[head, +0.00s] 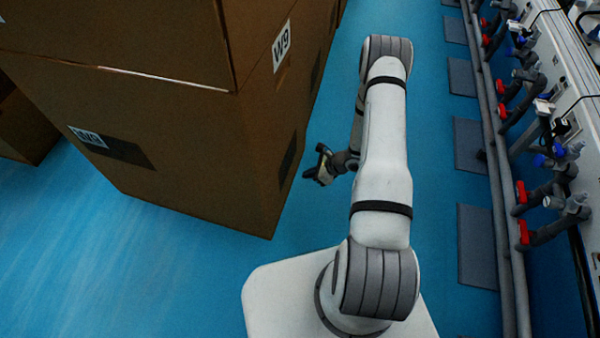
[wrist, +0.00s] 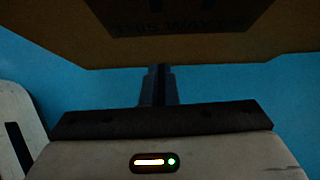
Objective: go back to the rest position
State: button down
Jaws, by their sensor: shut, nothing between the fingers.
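My gripper (head: 318,168) hangs to the left of my white arm in the head view, close to the right face of a large brown box stack. In the wrist view my gripper's fingers (wrist: 158,86) are together, with nothing between them. The brown box (wrist: 190,52) fills the top of that view, just beyond the fingertips. I cannot tell whether the fingertips touch it.
The brown box stack (head: 190,165) marked W9 stands left of my arm. On the right runs a wall line of grey pipes (head: 497,165) with red-handled valves (head: 522,192). Dark grey floor plates (head: 477,245) lie beside it. Blue floor (head: 432,130) is clear between.

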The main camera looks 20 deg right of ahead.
jog(key=p+v, duration=0.2)
jog(key=v, duration=0.6)
jog(key=shift+r, duration=0.25)
jog(key=a+r+n+g+p, duration=0.1)
jog(key=a+r+n+p, duration=0.3)
jog(key=r, duration=1)
jog(key=s+a+r+n+g+p, duration=0.1)
jog(key=r+n+p, duration=0.4)
jog(key=r, duration=0.8)
jog(key=a+r+n+g+p, duration=0.25)
jog(key=r+p, duration=0.35)
jog(key=r, duration=0.8)
jog(key=s+r+n+h+p, duration=0.2)
jog(key=s+r+n+p, duration=0.2)
jog(key=r, duration=0.7)
jog(key=s+a+r+n+t+h+p, duration=0.1)
jog(key=s+r+n+h+p, duration=0.2)
jog(key=s+r+p, duration=0.3)
jog(key=s+r+n+t+h+p, duration=0.1)
jog(key=s+r+n+p, duration=0.4)
jog(key=r, duration=1.2)
jog(key=s+h, duration=0.1)
jog(key=s, duration=0.1)
jog(key=shift+s+a+h+p, duration=0.25)
jog(key=shift+s+h+p, duration=0.05)
jog(key=shift+h+p, duration=0.1)
jog(key=shift+r+n+t, duration=0.15)
jog(key=shift+n+t, duration=0.1)
